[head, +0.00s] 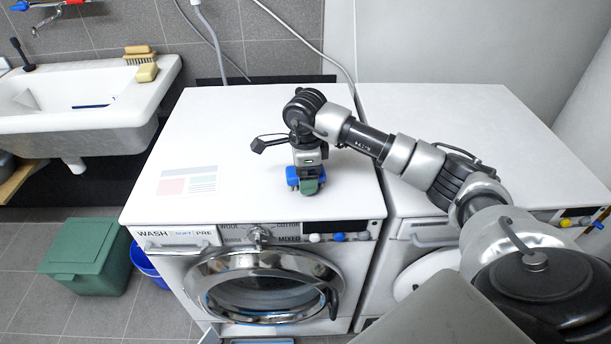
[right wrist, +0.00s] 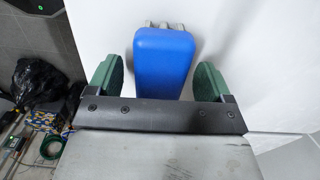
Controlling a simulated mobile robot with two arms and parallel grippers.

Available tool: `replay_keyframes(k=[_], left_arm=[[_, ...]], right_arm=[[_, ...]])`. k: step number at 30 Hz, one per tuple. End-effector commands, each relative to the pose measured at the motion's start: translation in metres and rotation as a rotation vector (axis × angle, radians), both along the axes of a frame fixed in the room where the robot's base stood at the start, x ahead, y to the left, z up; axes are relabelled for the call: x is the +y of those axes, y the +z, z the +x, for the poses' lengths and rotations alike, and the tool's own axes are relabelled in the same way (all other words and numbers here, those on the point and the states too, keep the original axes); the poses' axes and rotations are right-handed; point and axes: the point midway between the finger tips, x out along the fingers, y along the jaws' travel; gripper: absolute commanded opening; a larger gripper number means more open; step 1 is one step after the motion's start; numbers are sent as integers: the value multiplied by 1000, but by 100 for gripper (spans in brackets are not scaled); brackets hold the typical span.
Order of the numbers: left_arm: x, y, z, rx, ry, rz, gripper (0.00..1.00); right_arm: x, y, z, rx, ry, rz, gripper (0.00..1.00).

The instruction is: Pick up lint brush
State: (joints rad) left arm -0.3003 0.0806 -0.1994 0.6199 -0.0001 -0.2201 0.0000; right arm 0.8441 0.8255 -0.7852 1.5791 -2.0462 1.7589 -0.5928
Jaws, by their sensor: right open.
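The lint brush appears to be the blue block with a grey end (right wrist: 165,55) on the white washing machine top. In the head view only its blue part (head: 292,176) shows, beside and behind my right gripper's green fingers. My right gripper (head: 307,184) points down at the machine top near its front edge. In the right wrist view my right gripper (right wrist: 159,82) is open, with one green finger on each side of the blue block and a gap on both sides. The block's near end is hidden by the gripper body. My left gripper is not in view.
The washing machine top (head: 240,130) is otherwise clear, with a flat printed label (head: 188,181) at left. A second white machine (head: 450,115) adjoins at right. A sink (head: 85,115) with a wooden brush (head: 140,58) stands at left; a green bin (head: 88,255) is on the floor.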

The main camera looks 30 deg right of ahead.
Motion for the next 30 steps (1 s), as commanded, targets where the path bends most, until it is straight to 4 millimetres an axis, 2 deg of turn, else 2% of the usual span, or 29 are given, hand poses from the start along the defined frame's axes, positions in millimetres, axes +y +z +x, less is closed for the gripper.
replay_keyframes(k=[1,9,12,23,26,30], left_arm=[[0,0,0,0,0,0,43],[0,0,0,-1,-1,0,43],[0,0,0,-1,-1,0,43],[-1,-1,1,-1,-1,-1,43],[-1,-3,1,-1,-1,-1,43],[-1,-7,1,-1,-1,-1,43]], right_arm=[[0,0,0,0,0,0,81],[0,0,0,0,0,0,40],[0,1,0,0,0,0,27],[0,7,0,-2,1,0,27],[0,18,1,-4,2,0,27],[-1,43,1,-5,0,0,27]])
